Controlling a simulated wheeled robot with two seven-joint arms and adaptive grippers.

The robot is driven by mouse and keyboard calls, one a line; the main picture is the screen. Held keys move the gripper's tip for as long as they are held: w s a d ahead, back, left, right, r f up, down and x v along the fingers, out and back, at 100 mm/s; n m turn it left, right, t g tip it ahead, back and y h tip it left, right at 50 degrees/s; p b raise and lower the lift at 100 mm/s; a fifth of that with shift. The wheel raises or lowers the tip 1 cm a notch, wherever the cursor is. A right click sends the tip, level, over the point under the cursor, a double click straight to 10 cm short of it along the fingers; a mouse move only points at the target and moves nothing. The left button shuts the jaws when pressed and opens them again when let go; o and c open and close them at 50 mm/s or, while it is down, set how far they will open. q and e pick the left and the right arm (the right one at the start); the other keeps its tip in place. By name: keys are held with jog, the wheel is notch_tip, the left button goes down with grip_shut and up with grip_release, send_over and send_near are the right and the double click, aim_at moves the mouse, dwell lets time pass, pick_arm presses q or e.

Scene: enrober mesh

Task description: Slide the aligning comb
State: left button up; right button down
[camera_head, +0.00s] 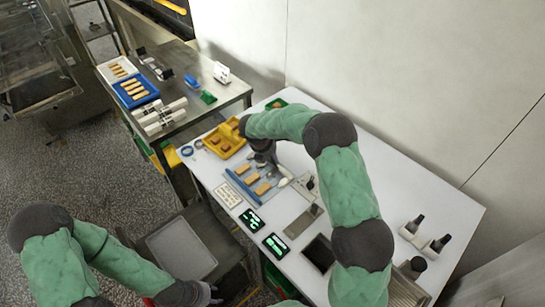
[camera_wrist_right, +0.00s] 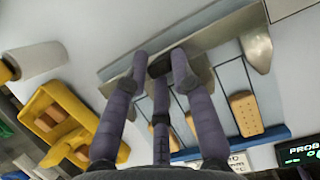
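A long grey metal bar with a dark handle, which looks like the aligning comb (camera_wrist_right: 215,35), lies across the top of the right wrist view. My right gripper (camera_wrist_right: 160,60) has its purple fingers on both sides of the dark handle; whether they press on it is not clear. In the head view my right gripper (camera_head: 262,160) points down at the far side of the blue-railed biscuit board (camera_head: 240,186), and my arm hides part of it. Several biscuits (camera_wrist_right: 246,113) lie in lanes on the board. My left gripper (camera_head: 205,295) is at the bottom edge, its fingers unclear.
A yellow tray (camera_head: 225,138) with brown pieces stands left of the board; it also shows in the wrist view (camera_wrist_right: 57,107). Two black displays (camera_head: 276,245) lie in front. A metal plate (camera_head: 304,222) lies to the right. Dark-topped items (camera_head: 413,225) stand at the table's right end.

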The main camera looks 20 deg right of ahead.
aim_at(257, 174)
jog(key=s+a, duration=0.1)
jog(key=a, duration=0.3)
jog(key=s+a+p, duration=0.1)
jog(key=a, duration=0.1)
jog(key=shift+s+a+r, duration=0.1)
jog(key=shift+s+a, duration=0.15)
jog(key=shift+s, duration=0.1)
jog(key=shift+s+a, duration=0.1)
jog(key=shift+a, duration=0.15)
jog(key=c, duration=1.1)
grip_release()
jog(key=shift+a, duration=0.1)
jog(key=v, duration=1.2)
jog(key=shift+s, duration=0.15)
